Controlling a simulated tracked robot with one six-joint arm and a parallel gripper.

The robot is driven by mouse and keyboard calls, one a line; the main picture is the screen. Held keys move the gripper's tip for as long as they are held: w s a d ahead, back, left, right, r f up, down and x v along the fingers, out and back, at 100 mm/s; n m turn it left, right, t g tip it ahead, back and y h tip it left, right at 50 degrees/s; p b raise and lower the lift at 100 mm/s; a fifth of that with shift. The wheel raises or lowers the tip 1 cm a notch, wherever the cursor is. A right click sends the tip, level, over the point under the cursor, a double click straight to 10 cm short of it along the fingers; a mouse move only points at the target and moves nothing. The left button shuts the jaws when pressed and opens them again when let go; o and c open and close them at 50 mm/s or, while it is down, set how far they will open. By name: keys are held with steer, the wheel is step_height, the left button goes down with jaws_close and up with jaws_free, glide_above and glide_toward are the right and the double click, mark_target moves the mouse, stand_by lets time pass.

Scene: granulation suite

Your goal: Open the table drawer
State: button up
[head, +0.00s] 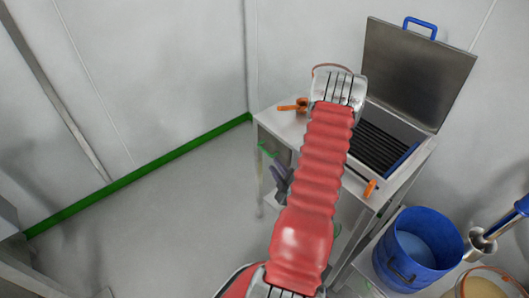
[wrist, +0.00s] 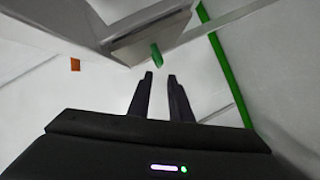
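The table (head: 275,119) stands against the wall in the head view, with a green handle (head: 266,151) on the drawer front under its top. In the wrist view the green handle (wrist: 156,54) sticks out from the pale drawer front (wrist: 150,30). The drawer looks shut, though my arm hides part of the table. My gripper (wrist: 160,76) is open and empty, its two dark fingers parallel, with the tips pointing at the handle and seemingly just short of it. In the head view my gripper (head: 281,176) shows in part beside my red arm, below the handle.
An open case (head: 412,75) with a raised lid stands on the table. An orange scoop (head: 296,105) and an orange-handled tool (head: 370,188) lie on the top. A blue bucket (head: 427,235) stands at right. The floor at left (head: 150,230) is clear.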

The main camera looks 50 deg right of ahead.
mark_target(265, 150)
steer(key=x, duration=1.2)
jaws_close()
